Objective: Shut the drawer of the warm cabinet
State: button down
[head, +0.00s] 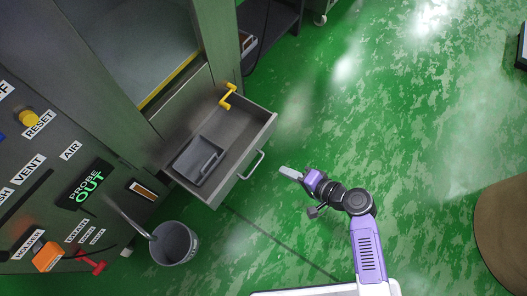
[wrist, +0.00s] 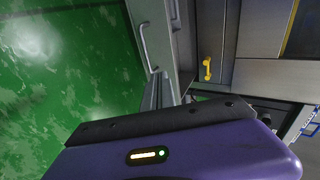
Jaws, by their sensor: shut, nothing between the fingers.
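The drawer (head: 243,150) of the grey cabinet (head: 185,95) stands pulled out in the head view. In the wrist view the handle (wrist: 148,48) and the yellow piece (wrist: 207,68) show beyond my gripper (wrist: 160,90). The purple gripper body hides the lower part of that view.
A control panel (head: 60,190) with buttons and labels is at the left. A round brown thing (head: 503,225) is at the right edge. The green floor right of the drawer is clear.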

jog(key=s+a, duration=0.1)
jog(key=b, duration=0.5)
send_near(244, 160)
jog(key=shift+g+y, duration=0.3)
jog(key=shift+y, duration=0.1)
jog(key=x, duration=0.5)
jog(key=shift+w+d+f, duration=0.2)
jog(key=shift+w+f, duration=0.15)
jog(key=shift+f, duration=0.15)
jog(key=shift+w+a, duration=0.25)
jog(key=shift+a, duration=0.1)
